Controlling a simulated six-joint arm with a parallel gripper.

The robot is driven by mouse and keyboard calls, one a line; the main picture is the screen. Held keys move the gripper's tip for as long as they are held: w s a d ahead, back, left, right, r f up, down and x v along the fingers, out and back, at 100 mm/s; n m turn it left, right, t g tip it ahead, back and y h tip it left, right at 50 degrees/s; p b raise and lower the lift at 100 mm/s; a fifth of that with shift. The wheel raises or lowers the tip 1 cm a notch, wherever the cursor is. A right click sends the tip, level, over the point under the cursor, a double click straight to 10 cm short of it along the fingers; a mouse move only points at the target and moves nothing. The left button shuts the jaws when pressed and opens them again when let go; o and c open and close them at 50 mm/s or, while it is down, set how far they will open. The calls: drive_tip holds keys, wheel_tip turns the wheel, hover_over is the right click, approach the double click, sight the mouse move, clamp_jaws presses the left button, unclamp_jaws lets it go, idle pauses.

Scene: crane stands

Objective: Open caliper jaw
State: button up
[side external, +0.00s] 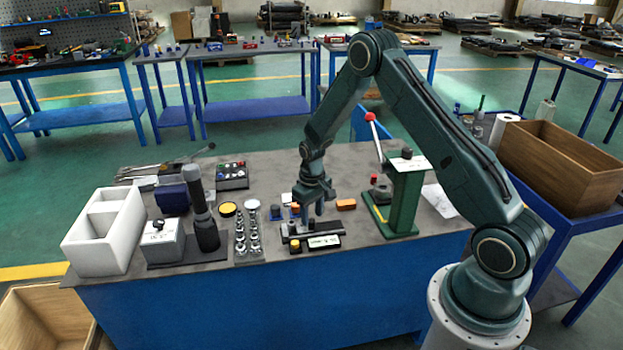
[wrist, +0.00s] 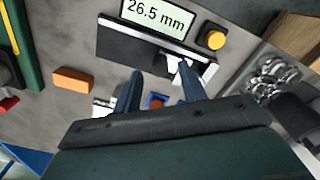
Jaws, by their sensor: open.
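The caliper gauge (side external: 299,230) lies on the grey bench in front of my gripper. In the wrist view its dark body (wrist: 122,42) has a metal edge, and its display (wrist: 157,17) reads 26.5 mm. A yellow button (wrist: 212,38) sits beside the display; it also shows in the side view (side external: 295,245). The metal jaw pieces (wrist: 205,72) are at the button end, nearest my fingers. My gripper (side external: 312,218) points down with its fingers apart and nothing held. In the wrist view the right finger of my gripper (wrist: 160,69) overlaps the jaw pieces; I cannot tell whether they touch.
An orange block (side external: 345,204) lies right of the caliper. A green press stand (side external: 405,205) with a red-knobbed lever (side external: 370,117) stands further right. Left are a rack of shiny metal parts (side external: 247,238), a dark upright tool (side external: 203,215) and a white box (side external: 105,235).

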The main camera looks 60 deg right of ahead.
drive_tip(key=shift+f, duration=1.15)
clamp_jaws()
